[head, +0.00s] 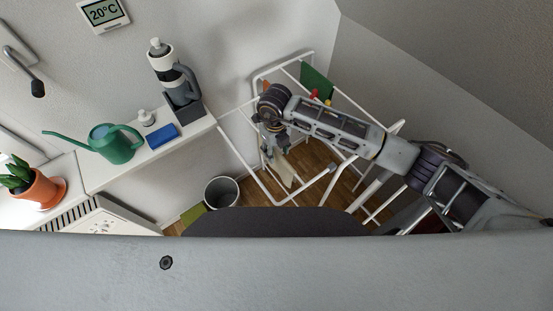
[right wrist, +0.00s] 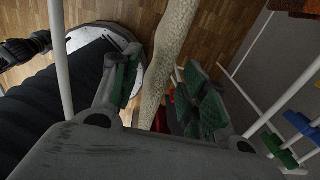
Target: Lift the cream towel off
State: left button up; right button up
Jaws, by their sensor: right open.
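The cream towel (head: 285,174) hangs as a narrow strip on the white drying rack (head: 236,150), below my right gripper (head: 272,145) in the head view. In the right wrist view the towel (right wrist: 170,52) runs down between the two green-padded fingers of my right gripper (right wrist: 163,88). The fingers are open, one on each side of it, with gaps showing. The towel's lower part in that view is hidden behind the gripper body. My left gripper does not show.
Other cloths, including a green one (head: 316,82), hang at the rack's back. Coloured pegs (right wrist: 299,122) show at right in the wrist view. A grey bin (head: 221,192) stands on the wooden floor. A shelf at left holds a green watering can (head: 112,146).

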aim_at(277, 161)
jog(key=shift+w+d+f+p, duration=0.1)
jog(key=shift+f+p, duration=0.2)
jog(key=shift+f, duration=0.9)
jog(key=shift+w+f+p, duration=0.1)
jog(key=shift+f+p, duration=0.2)
jog(key=shift+f, duration=0.85)
jog(key=shift+c, duration=0.3)
grip_shut()
